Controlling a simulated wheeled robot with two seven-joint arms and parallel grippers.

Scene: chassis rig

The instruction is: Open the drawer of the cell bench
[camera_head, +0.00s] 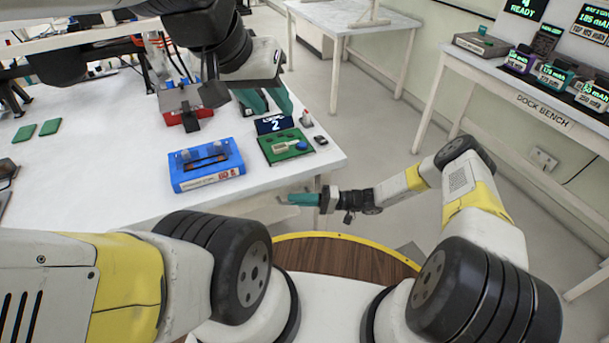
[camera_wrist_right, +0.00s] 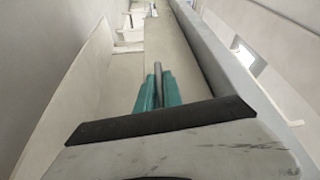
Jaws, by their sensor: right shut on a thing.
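The white bench (camera_head: 95,185) in front of me is probably the cell bench. Its drawer front is hidden below the near edge in the head view. My right gripper (camera_head: 298,199) is low, beside the bench's near right corner. In the right wrist view its teal fingers (camera_wrist_right: 158,92) are closed around a thin grey bar (camera_wrist_right: 158,70), which looks like a handle. How far the drawer stands out cannot be told.
On the bench are a blue box (camera_head: 206,166), a red box (camera_head: 182,104), a green board (camera_head: 285,147) and a dark card marked 2 (camera_head: 274,124). The dock bench (camera_head: 540,110) with several displays stands at the right. Floor between the benches is clear.

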